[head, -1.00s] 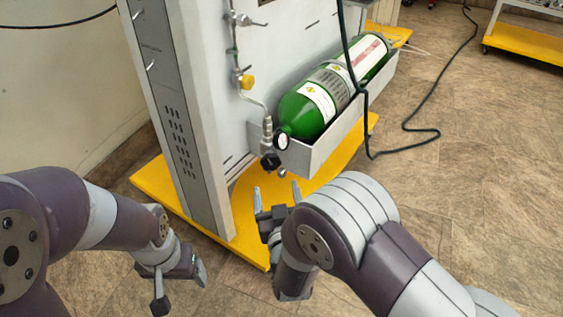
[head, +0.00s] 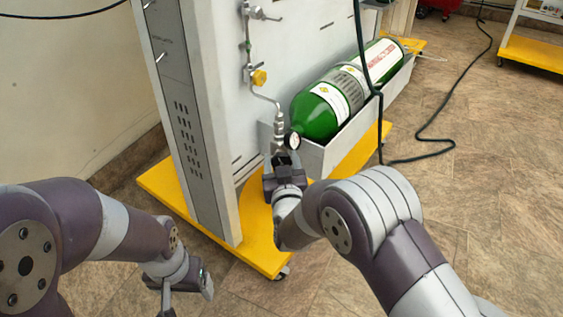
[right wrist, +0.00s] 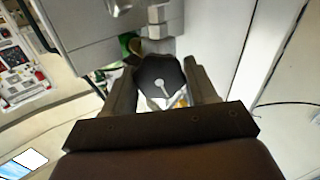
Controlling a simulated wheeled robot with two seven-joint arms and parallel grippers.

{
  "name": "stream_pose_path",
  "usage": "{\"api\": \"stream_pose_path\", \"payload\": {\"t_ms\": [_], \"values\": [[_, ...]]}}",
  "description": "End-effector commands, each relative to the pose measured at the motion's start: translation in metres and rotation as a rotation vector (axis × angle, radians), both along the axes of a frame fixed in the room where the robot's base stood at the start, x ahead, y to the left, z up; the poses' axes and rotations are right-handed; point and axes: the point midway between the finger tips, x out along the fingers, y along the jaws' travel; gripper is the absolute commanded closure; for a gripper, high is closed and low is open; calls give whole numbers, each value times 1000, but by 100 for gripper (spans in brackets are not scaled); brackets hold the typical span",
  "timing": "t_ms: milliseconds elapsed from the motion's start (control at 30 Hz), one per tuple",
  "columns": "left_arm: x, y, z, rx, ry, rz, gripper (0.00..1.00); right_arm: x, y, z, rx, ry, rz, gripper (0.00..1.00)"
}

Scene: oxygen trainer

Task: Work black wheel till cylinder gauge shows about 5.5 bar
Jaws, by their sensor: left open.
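The black wheel (right wrist: 160,83) sits on the valve fitting at the front end of the green cylinder (head: 316,116). In the right wrist view it shows as a dark many-sided knob with a pale mark. My right gripper (head: 284,166) is at the wheel, one finger on each side of it; I cannot tell whether both fingers press on it. The round cylinder gauge (head: 293,141) has a white face just above the gripper in the head view; its reading is too small to make out. My left gripper (head: 188,293) is open and empty, low at the left, away from the panel.
The cylinder lies in a grey tray (head: 345,143) fixed to the white panel. The yellow base (head: 258,240) spreads below. A dark hose (head: 437,137) hangs down and runs over the open floor at right.

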Motion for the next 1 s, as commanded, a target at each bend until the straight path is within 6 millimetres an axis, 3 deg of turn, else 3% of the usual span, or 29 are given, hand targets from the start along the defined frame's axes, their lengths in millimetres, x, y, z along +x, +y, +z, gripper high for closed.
{"api": "stream_pose_path", "payload": {"t_ms": [167,500,767,800,833,1000], "values": [[0,0,0,0,0,0,21,0,0,1,9,-1,0,73],[0,0,3,0,0,0,21,0,-1,2,375,35,0,74],[0,0,3,0,0,0,21,1,-2,2,383,34,-1,74],[0,0,3,0,0,0,21,1,-1,3,383,34,-1,31],[0,0,3,0,0,0,21,1,-2,2,383,34,-1,21],[0,0,3,0,0,0,21,0,-1,1,380,36,0,21]]}}
